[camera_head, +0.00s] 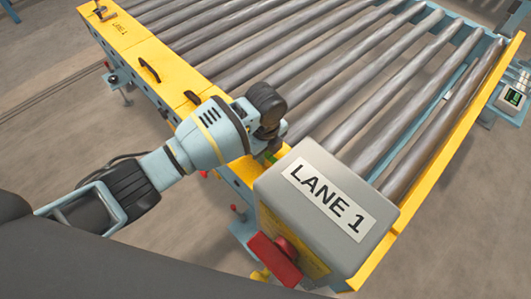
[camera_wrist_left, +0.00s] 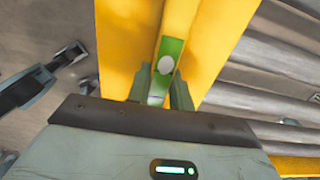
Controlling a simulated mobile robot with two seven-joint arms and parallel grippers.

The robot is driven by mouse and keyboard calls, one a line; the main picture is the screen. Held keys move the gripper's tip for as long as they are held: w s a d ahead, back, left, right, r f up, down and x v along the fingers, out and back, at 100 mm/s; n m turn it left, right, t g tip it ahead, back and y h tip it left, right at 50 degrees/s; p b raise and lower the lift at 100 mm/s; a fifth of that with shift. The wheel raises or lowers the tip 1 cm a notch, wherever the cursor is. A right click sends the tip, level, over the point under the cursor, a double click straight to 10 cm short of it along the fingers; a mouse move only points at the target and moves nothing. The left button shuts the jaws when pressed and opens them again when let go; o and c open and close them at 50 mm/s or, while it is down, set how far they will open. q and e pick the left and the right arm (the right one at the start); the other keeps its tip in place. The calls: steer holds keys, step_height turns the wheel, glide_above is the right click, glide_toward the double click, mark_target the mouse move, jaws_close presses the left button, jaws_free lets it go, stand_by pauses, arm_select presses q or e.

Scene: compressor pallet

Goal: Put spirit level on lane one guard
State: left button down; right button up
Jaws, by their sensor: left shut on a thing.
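The lane one guard (camera_head: 128,42) is the long yellow cover along the left side of the roller conveyor, marked "LANE 1". My left gripper (camera_head: 268,156) is over its near part, beside the grey box. It is shut on the green spirit level (camera_wrist_left: 171,48), which has a pale oval spot. Only a sliver of green shows in the head view. In the left wrist view the level lies between the fingers (camera_wrist_left: 161,90), in line with the yellow guard (camera_wrist_left: 216,38). I cannot tell whether it touches the guard. My right gripper is out of view.
A grey box (camera_head: 290,225) labelled "LANE 1" with a red part (camera_head: 274,258) stands at the near corner, close to my left gripper. Black handles (camera_head: 149,70) stick up from the guard. Bare metal rollers (camera_head: 330,62) fill the conveyor. A yellow rail (camera_head: 450,150) runs along the right.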

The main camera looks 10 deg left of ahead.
arm_select(q)
steer(key=shift+f, duration=0.35)
steer(key=c, duration=1.3)
jaws_free()
steer(key=shift+o, duration=0.2)
steer(key=shift+r, duration=0.15)
step_height(320, 180, up, 12)
steer(key=p, duration=0.3)
